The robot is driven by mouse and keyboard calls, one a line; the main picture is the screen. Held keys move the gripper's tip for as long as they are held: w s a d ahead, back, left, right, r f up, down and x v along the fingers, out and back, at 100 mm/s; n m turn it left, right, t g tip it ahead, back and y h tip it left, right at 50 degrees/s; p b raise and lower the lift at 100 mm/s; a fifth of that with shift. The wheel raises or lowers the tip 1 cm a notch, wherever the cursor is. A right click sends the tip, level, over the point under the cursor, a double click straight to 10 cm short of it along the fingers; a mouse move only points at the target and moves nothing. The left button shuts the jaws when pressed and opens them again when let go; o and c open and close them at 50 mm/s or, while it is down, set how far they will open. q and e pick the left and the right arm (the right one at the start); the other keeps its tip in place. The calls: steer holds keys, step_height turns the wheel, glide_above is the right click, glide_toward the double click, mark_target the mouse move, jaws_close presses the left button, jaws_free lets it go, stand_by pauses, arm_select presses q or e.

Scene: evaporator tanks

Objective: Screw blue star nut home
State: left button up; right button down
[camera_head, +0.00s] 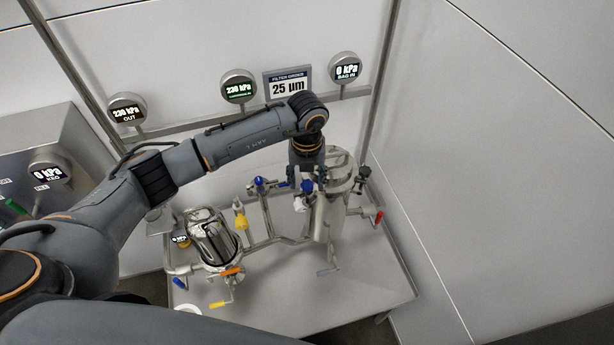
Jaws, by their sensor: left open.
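The blue star nut (307,187) is at the side of the tall steel filter housing (329,218), near its top. My left gripper (307,180) reaches down from above, with its fingers on either side of the blue nut. The fingers are open, and I cannot tell whether they touch the nut. The gripper and wrist hide part of the nut and part of the housing lid (340,165). How far the nut is screwed on is too small to tell. My right gripper is not in view.
A shorter steel vessel (212,238) stands on the steel table (290,295) at left. Pipes with a blue-handled valve (260,184) and a yellow part (241,221) lie between. A red-handled valve (378,217) juts out at right. The table's front is mostly clear.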

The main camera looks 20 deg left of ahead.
arm_select(q)
jaws_close()
steer(key=shift+f+m+b, duration=0.2)
steer(key=shift+m+b, duration=0.4)
steer(key=shift+b, duration=0.45)
steer(key=m+b, duration=1.4)
steer(key=b, duration=0.3)
steer(key=shift+r+m+b, duration=0.2)
steer(key=shift+m+b, duration=1.4)
steer(key=shift+m, duration=0.2)
